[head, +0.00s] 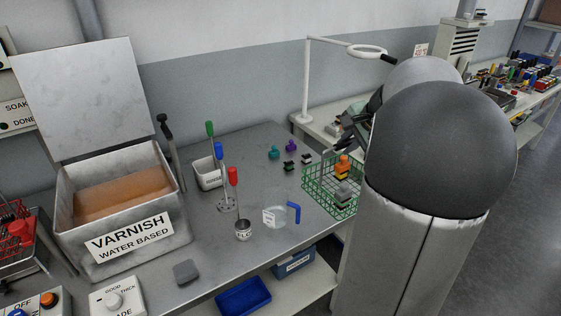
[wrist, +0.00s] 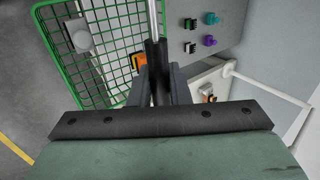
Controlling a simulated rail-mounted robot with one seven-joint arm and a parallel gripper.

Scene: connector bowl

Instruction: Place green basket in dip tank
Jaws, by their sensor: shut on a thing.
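The green basket (head: 318,190) is a wire mesh basket at the right end of the metal bench in the head view. It holds an orange-and-black part (head: 342,168) and a grey part (head: 342,192). In the wrist view the basket (wrist: 60,77) fills the upper left. My gripper (wrist: 155,52) is shut on its thin metal handle (wrist: 152,18). In the head view my arm mostly hides the gripper. I cannot tell whether the basket touches the bench. The dip tank (head: 180,240), labelled VARNISH WATER BASED, stands at the left with its lid (head: 80,95) raised and brown-orange liquid (head: 122,193) inside.
Small connectors (head: 290,146) lie behind. A red basket (head: 20,235) is at far left. A grey block (head: 186,272) lies in front.

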